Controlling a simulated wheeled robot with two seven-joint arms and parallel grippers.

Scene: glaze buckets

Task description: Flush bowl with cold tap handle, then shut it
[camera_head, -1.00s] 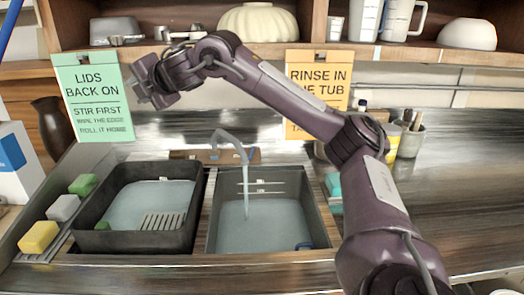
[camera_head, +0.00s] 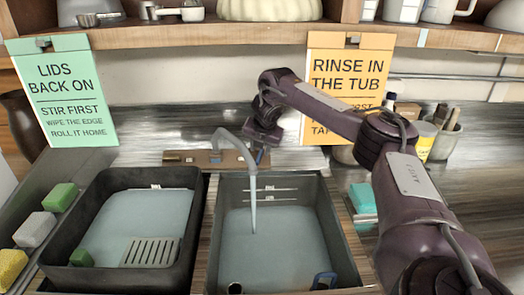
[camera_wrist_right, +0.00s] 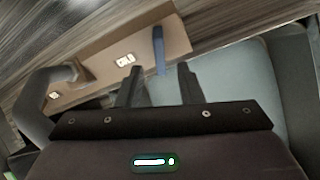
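The grey tap spout (camera_head: 235,142) rises from a wooden tap board (camera_head: 196,157) behind the right basin (camera_head: 341,245). A thin pale stream (camera_head: 254,208) falls from it into the basin's water. The blue cold handle (camera_head: 259,156) stands at the board's right end, partly hidden by my gripper. In the right wrist view the blue handle (camera_wrist_right: 159,50) stands beside the "COLD" label (camera_wrist_right: 125,60), just beyond my fingertips. My right gripper (camera_wrist_right: 158,78) is open and empty, its fingers apart. It also shows in the head view (camera_head: 262,138). My left gripper is out of view.
A left basin (camera_head: 62,235) holds water and a slotted grate (camera_head: 151,252). Sponges (camera_head: 35,229) line the left edge. A teal block (camera_head: 362,197) lies right of the right basin. Signs (camera_head: 349,85) hang below the shelf (camera_head: 200,36). Containers (camera_head: 425,138) stand behind my right arm.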

